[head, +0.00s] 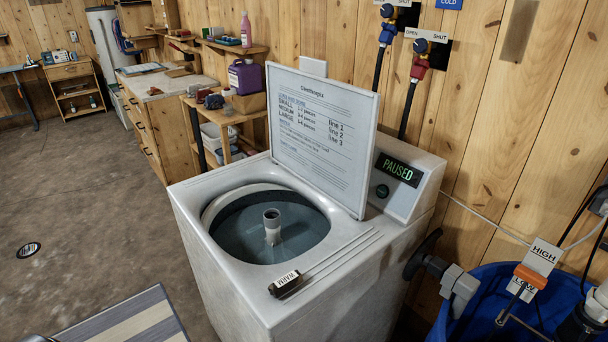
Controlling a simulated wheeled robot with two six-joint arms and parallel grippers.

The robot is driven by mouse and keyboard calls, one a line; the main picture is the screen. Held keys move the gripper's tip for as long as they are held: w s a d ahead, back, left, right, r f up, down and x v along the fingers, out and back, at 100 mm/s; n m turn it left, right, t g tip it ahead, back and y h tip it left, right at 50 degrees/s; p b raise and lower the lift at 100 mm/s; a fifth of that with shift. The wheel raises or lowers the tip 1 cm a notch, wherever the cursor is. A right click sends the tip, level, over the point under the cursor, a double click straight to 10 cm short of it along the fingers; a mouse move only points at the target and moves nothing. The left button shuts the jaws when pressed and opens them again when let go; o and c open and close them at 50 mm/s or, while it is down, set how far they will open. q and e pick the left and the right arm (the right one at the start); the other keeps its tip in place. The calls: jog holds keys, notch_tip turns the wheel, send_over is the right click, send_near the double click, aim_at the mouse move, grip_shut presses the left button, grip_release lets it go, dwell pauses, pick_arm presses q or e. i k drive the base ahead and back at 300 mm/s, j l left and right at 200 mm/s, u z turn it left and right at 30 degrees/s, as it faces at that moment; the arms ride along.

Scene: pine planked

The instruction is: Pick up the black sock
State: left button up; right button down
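I see no thing that I can clearly tell is a black sock. A small dark bundle (213,102) lies on the wooden shelf beside the washer; it is too small to tell what it is. The white top-loading washer (230,290) stands in the middle with its lid (325,135) raised. Its tub (258,235) holds greyish water around a pale agitator (272,222), and no sock shows there. Neither of my grippers can be made out in the head view.
The washer's panel reads PAUSED (398,169). A blue tub (470,320) with valve fittings and HIGH/LOW labels stands at the right. A purple jug (245,77) and pink bottle (246,30) stand on shelves. A striped mat (130,322) lies front left; the floor beyond is mostly clear.

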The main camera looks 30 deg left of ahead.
aim_at(279, 287)
jog(key=i+j, duration=0.1)
jog(key=j, duration=0.3)
jog(key=i+j+u, duration=0.1)
jog(key=j, duration=0.35)
jog(key=i+j, duration=0.1)
jog(key=j, duration=0.3)
jog(key=i+j+u, duration=0.1)
jog(key=j, duration=0.35)
jog(key=i+j, duration=0.1)
jog(key=j, duration=0.3)
jog(key=l+z, duration=0.45)
jog(key=k, duration=0.05)
